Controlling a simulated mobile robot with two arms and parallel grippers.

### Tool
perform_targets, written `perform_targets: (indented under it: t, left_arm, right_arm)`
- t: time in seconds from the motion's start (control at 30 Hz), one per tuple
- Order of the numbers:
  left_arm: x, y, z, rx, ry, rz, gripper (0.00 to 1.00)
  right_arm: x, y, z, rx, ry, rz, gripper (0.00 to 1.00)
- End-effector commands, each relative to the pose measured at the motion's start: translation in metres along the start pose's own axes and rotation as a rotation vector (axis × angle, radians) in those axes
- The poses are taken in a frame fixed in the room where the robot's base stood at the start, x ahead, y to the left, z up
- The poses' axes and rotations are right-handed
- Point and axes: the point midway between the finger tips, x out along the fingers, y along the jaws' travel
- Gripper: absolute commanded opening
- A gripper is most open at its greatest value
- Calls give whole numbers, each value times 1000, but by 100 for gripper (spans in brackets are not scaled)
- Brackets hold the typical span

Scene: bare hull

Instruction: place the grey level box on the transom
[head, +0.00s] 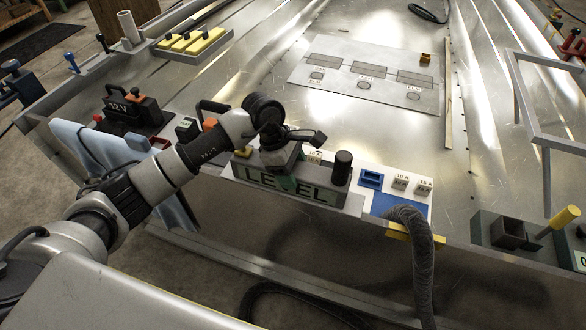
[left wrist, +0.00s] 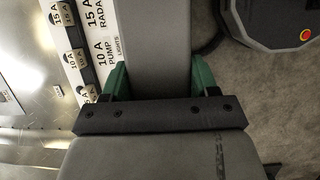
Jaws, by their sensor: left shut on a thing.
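The grey level box (head: 318,194) is a long block with a pale green strip marked LEVEL and a black knob at its right end. In the head view it lies along the transom (head: 455,237), the near edge of the hull. I cannot tell whether it touches the transom. My left gripper (head: 284,158) is over its left-middle part and shut on it. In the left wrist view, the green fingers of my left gripper (left wrist: 160,82) are on both sides of the grey box (left wrist: 160,40). The box's underside is hidden. My right gripper does not show.
A white fuse panel (head: 398,172) with a blue slot lies right behind the box. A grey corrugated hose (head: 422,265) hangs over the edge to its right. A 12 V unit (head: 132,110) and blue cloth (head: 95,150) are left. The hull floor's middle is mostly clear.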

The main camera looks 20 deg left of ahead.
Motion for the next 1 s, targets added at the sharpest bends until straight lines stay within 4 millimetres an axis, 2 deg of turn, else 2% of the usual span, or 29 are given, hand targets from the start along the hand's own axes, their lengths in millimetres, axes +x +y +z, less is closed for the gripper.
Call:
perform_targets:
  t: [0.23, 0.27, 0.4, 0.77, 0.87, 1.0]
  left_arm:
    - [0, 0, 0, 1, -2, 2, 13]
    - [1, 0, 0, 0, 0, -1, 64]
    - [1, 0, 0, 0, 0, -1, 85]
    - [-1, 0, 1, 0, 0, -1, 85]
    - [-15, 1, 1, 0, -1, 3, 85]
    - [-46, 1, 0, 1, 1, 5, 85]
  right_arm:
    - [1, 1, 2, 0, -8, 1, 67]
    - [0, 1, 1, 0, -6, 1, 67]
    - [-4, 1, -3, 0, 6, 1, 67]
    - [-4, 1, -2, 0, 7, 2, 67]
    - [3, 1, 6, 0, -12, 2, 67]
    - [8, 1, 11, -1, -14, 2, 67]
